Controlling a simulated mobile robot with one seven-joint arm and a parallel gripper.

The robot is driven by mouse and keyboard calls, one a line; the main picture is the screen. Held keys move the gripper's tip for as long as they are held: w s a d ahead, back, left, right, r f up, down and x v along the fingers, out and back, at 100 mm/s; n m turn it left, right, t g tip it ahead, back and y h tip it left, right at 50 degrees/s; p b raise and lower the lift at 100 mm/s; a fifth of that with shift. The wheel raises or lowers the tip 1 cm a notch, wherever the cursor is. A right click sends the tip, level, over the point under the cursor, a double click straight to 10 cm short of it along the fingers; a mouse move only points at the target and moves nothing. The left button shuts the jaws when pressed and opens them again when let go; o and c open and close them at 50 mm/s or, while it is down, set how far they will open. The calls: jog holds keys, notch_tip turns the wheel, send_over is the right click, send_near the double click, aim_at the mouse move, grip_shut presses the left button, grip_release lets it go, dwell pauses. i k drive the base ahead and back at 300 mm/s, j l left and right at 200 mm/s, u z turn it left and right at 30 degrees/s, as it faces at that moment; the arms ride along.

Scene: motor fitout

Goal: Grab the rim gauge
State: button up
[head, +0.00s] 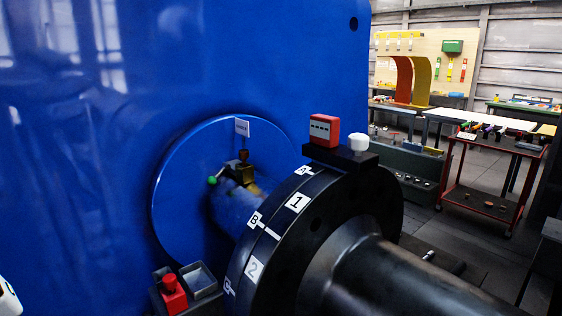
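A red box with a pale display face (325,130) stands upright on a black block (341,158) at the top of the dark coupling flange. It looks like the rim gauge, but I cannot read any label on it. A white round knob (358,142) sits beside it on the same block. The black flange (340,215) carries white labels with numbers and letters on its rim. A second red piece (173,290) is at the lower left, beside a small grey open box. My gripper is not in view.
A large blue housing (100,130) fills the left, with a brass fitting (242,172) and white tag near the shaft. A thick dark shaft (400,280) runs to the lower right. A red cart (488,190) and workbenches stand behind at right.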

aim_at(324, 149)
jog(key=j+z, duration=0.3)
jog(key=j, duration=1.05)
jog(key=j+z, duration=0.25)
jog(key=j, duration=1.05)
jog(key=i+l, duration=0.1)
jog(key=l, duration=0.2)
jog(key=i+l, duration=0.15)
jog(key=l, duration=0.15)
jog(key=i+l, duration=0.1)
jog(key=l, duration=0.25)
jog(key=i+l, duration=0.1)
jog(key=l, duration=0.2)
